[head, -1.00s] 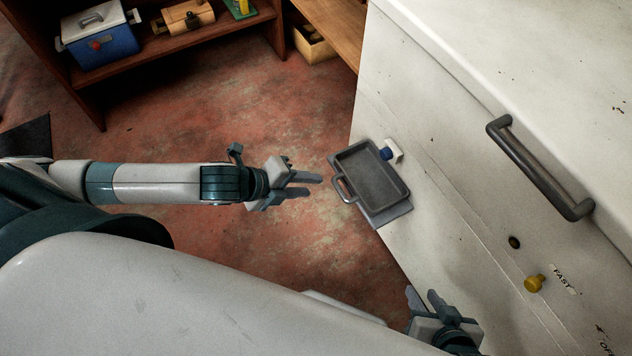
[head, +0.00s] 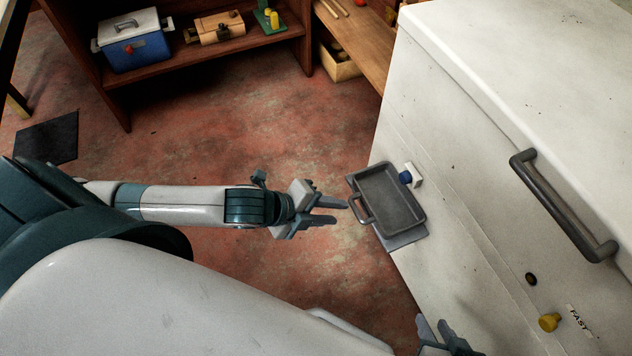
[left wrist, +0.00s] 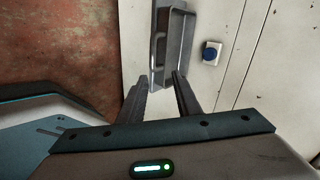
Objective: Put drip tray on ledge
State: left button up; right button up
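The drip tray (head: 393,200) is a shallow dark grey rectangular pan with a loop handle on its left side. It sits on the ledge (head: 405,238), a flat grey plate on the side of the white cabinet. The plate's edges show past the tray. My left gripper (head: 340,211) is open and empty, its fingertips just short of the handle. In the left wrist view the tray (left wrist: 176,45) and its handle lie beyond the two spread fingers (left wrist: 160,82). My right gripper (head: 431,325) shows at the bottom edge, fingers apart, mostly cut off.
The white cabinet (head: 470,150) fills the right, with a bar handle (head: 560,205), a yellow knob (head: 549,322) and a blue button (head: 405,177) close beside the tray. A wooden shelf (head: 225,50) with a blue cooler (head: 133,45) stands behind. Open red floor lies between.

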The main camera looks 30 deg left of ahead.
pick_arm(q)
jog(key=s+d+n, duration=0.4)
jog(key=d+n, duration=0.2)
jog(key=n, duration=0.5)
jog(key=s+a+f+n+y, duration=0.3)
jog(key=s+f+n, duration=0.2)
jog(key=s+n, duration=0.2)
jog(key=n, duration=0.2)
jog(key=shift+s+a+n+g, duration=0.3)
jog(key=shift+s+a+n, duration=0.1)
